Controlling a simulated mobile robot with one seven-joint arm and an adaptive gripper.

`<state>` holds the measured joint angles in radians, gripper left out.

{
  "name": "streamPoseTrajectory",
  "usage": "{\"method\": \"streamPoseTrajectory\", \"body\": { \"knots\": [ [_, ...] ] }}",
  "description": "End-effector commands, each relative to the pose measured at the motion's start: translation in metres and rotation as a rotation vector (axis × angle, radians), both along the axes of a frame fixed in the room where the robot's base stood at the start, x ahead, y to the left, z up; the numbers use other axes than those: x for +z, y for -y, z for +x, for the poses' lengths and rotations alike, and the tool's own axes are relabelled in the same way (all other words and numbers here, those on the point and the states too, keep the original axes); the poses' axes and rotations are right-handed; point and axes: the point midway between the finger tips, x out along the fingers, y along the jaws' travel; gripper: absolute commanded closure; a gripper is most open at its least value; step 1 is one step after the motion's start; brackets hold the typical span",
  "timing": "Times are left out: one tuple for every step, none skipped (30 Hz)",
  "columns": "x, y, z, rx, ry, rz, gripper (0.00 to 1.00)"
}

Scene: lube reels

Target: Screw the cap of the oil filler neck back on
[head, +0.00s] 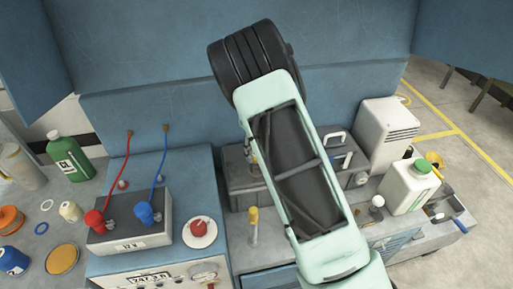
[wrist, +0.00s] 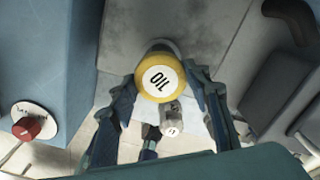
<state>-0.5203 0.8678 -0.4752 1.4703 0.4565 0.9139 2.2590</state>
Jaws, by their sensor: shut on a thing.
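The yellow cap (wrist: 160,80), marked OIL, sits between the two fingers of my gripper (wrist: 161,83) in the wrist view. The fingers are shut on its sides, and its lettered top faces the camera. A grey rounded part, perhaps the oil filler neck (wrist: 163,44), shows just past the cap's upper edge. The cap hides most of it, so I cannot tell whether the cap sits on a neck or how squarely. In the head view my arm covers the gripper and the cap.
A red knob on a white disc (head: 200,228) stands left of my arm, beside the battery box (head: 130,222) with red and blue leads. A white jug with a green cap (head: 410,187) stands to the right. A yellow-topped post (head: 253,215) is close beside my arm.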

Motion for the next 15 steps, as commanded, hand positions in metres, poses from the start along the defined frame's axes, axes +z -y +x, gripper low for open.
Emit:
{"method": "streamPoseTrajectory", "body": {
  "knots": [
    [0.0003,0.0003,-0.001,-0.019,-0.003,-0.001,0.83],
    [-0.0001,0.0004,-0.0011,-0.026,-0.003,-0.001,0.83],
    [-0.0005,0.0004,-0.001,-0.031,-0.003,-0.001,0.83],
    [-0.0008,0.0005,-0.0009,-0.032,-0.003,-0.001,0.83],
    [-0.001,0.0005,-0.0009,-0.032,-0.003,-0.001,0.83],
    [-0.0011,0.0004,-0.001,-0.032,-0.003,-0.001,0.83],
    [-0.0011,0.0004,-0.001,-0.031,-0.003,-0.001,0.83],
    [-0.0011,0.0004,-0.001,-0.031,-0.003,-0.001,0.83],
    [-0.0011,0.0004,-0.001,-0.031,-0.003,-0.001,0.51],
    [-0.001,0.0004,-0.001,-0.031,-0.003,-0.001,0.48],
    [-0.001,0.0003,-0.001,-0.03,-0.003,-0.001,0.45],
    [-0.0009,0.0003,-0.0008,-0.03,-0.002,-0.001,0.4],
    [-0.0008,0.0003,-0.0008,-0.03,-0.002,-0.001,0.37],
    [-0.0008,0.0002,-0.0008,-0.03,-0.002,-0.001,0.35],
    [-0.0007,0.0001,-0.0007,-0.03,-0.002,-0.001,0.35]
  ]
}}
